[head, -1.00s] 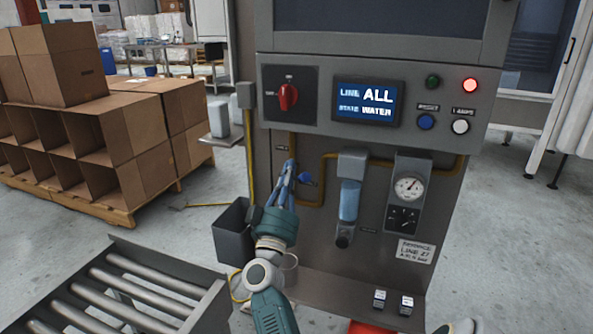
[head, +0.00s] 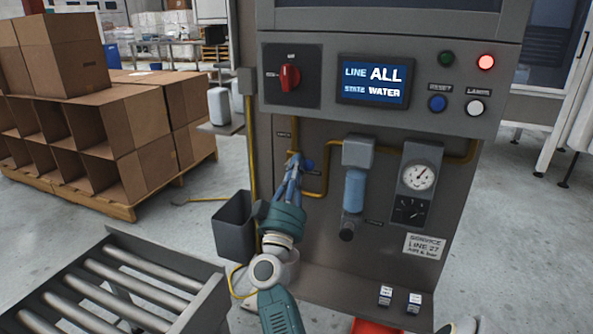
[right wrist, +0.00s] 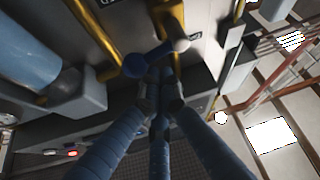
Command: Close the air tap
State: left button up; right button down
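The air tap's blue handle (head: 309,164) sits on the yellow pipe at the left of the grey machine's lower panel. In the right wrist view the blue lever (right wrist: 136,66) lies across just beyond my fingertips, with a pale round knob at its right. My right gripper (head: 294,162) reaches up to the tap from below, its fingertips just left of the handle. In the wrist view its blue fingers (right wrist: 161,84) converge with their tips together. Whether they touch the lever I cannot tell. My left gripper is out of view.
The machine front has a red rotary switch (head: 289,77), a screen (head: 373,80) reading ALL and WATER, a blue filter bowl (head: 354,190) and a gauge (head: 418,177). A dark bin (head: 235,226) and a roller conveyor (head: 110,290) stand at the lower left.

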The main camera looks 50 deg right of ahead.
dwell(0.3)
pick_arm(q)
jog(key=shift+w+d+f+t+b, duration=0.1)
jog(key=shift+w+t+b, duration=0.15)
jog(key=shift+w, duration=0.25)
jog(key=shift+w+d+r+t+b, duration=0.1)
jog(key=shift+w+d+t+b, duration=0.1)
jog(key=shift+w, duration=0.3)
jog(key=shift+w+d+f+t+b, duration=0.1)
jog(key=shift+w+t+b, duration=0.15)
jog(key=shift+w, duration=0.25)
pick_arm(e)
jog(key=shift+s+d+f+m+g+h, duration=0.1)
jog(key=shift+f+m+g+h, duration=0.35)
jog(key=shift+m+g, duration=0.65)
jog(key=shift+s+f+m+g+h, duration=0.1)
jog(key=shift+f+m+g+h, duration=0.4)
jog(key=shift+m, duration=1)
